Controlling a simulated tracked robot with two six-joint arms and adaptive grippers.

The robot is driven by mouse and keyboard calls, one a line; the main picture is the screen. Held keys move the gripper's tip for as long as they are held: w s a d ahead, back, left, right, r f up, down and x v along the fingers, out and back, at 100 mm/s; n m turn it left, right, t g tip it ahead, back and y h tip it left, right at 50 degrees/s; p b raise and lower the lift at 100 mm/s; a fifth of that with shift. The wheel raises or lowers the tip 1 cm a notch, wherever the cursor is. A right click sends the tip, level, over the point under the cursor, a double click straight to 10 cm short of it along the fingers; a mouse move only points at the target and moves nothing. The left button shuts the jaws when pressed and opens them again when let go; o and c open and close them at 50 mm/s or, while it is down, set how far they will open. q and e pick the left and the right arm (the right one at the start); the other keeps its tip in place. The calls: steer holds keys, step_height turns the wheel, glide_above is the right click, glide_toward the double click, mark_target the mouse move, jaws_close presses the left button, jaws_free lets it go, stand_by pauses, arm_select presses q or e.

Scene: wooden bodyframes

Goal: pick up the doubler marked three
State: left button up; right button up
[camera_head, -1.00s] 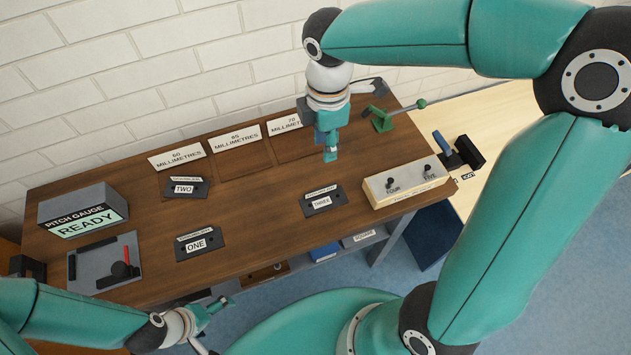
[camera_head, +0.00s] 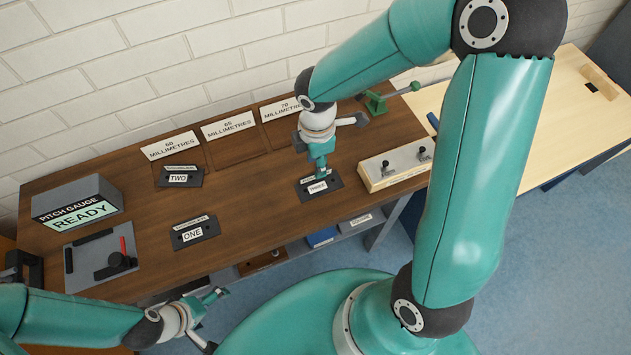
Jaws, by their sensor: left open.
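The doubler marked three (camera_head: 331,188) is a dark flat plate with a white label, lying on the brown wooden table. My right gripper (camera_head: 320,174) points down at this doubler and overlaps its back edge in the picture. I cannot tell whether the fingers touch it, or whether they are open or shut. The doubler marked two (camera_head: 180,177) lies at the back left, below the 60 millimetres sign. The doubler marked one (camera_head: 195,233) lies nearer the front. My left gripper (camera_head: 218,298) is open and empty, in front of the table's front edge.
The pitch gauge (camera_head: 77,204), reading READY, stands at the left. A pale box with two knobs marked four and five (camera_head: 395,166) sits right of the three doubler. A green clamp (camera_head: 376,103) stands at the back right. The table between doublers one and three is clear.

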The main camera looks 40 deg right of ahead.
mark_target(319, 184)
steer(key=f, duration=0.4)
steer(key=shift+a, duration=0.2)
jaws_close()
